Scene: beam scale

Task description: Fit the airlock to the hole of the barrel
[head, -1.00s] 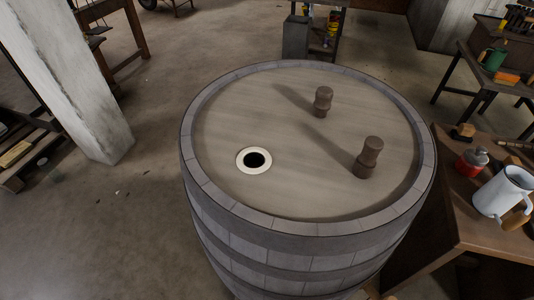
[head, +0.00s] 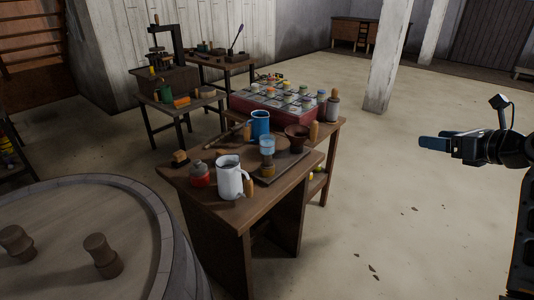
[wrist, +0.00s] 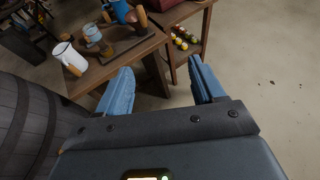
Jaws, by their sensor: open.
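The barrel (head: 150,195) stands at the lower left of the head view, cut off by the frame; two wooden pegs rise from its lid. Its hole is outside the current head view. What looks like the airlock (head: 267,148), a pale blue clear cup on a brown stopper-like base, stands upright on a dark tray (head: 296,163) on the wooden table. It also shows in the wrist view (wrist: 93,34). My gripper (head: 432,143) is open and empty, over the floor right of the table. Its blue fingers are spread in the wrist view (wrist: 160,72).
The table (head: 222,215) also holds a white jug (head: 229,177), a red jar (head: 200,174), a blue mug (head: 260,125) and a brown bowl (head: 297,137). A red crate (head: 262,112) of small jars is behind. A pillar (head: 392,60) stands farther back. The floor at right is clear.

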